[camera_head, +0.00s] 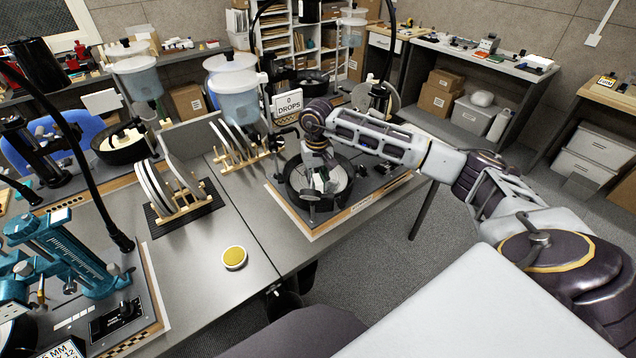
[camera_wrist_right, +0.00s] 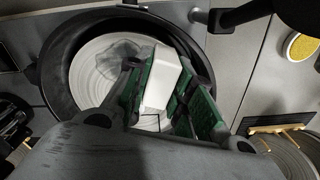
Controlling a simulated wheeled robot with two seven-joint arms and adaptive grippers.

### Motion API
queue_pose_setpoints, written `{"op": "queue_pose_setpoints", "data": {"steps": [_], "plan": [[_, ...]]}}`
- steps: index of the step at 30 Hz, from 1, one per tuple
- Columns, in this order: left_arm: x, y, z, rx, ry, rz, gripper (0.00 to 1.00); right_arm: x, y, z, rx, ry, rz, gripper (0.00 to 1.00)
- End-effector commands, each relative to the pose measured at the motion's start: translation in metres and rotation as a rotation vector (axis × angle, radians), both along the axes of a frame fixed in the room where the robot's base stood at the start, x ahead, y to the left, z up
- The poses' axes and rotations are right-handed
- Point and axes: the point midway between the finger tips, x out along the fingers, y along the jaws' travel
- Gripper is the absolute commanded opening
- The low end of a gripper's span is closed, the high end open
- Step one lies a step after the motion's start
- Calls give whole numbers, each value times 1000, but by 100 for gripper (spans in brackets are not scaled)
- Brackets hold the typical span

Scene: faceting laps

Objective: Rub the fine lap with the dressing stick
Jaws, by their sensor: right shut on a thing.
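My right gripper (camera_head: 316,186) reaches down into the black pan of the right-hand faceting machine, over the lap (camera_head: 338,182). In the right wrist view the gripper (camera_wrist_right: 165,100) has green-lined fingers shut on a white block, the dressing stick (camera_wrist_right: 166,76). The pale round lap (camera_wrist_right: 88,78) lies beneath it, inside the black pan (camera_wrist_right: 45,75). A greyish patch (camera_wrist_right: 118,48) shows on the lap's face. The stick's far end is over the lap; I cannot tell whether it touches. My left gripper is not in view.
A "DROPS" sign (camera_head: 289,103) and racks of laps (camera_head: 240,150) stand behind and left of the pan. A yellow-topped round tin (camera_head: 234,257) sits on clear grey bench. A teal machine (camera_head: 60,255) stands at the left.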

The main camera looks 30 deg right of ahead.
Motion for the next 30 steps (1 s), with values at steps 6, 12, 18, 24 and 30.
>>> {"op": "queue_pose_setpoints", "data": {"steps": [6, 12, 18, 24, 30], "plan": [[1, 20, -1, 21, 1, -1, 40, 0, -2, 0, -1, -1, -1, 4], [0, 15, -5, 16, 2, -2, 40, 1, -11, -1, -2, -1, -3, 4], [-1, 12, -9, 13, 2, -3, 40, 2, -22, -2, -1, -1, -3, 4], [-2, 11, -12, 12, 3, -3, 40, 2, -31, -3, -1, -1, -2, 4], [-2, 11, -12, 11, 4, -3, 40, 2, -33, -3, -1, -1, -1, 4]]}}
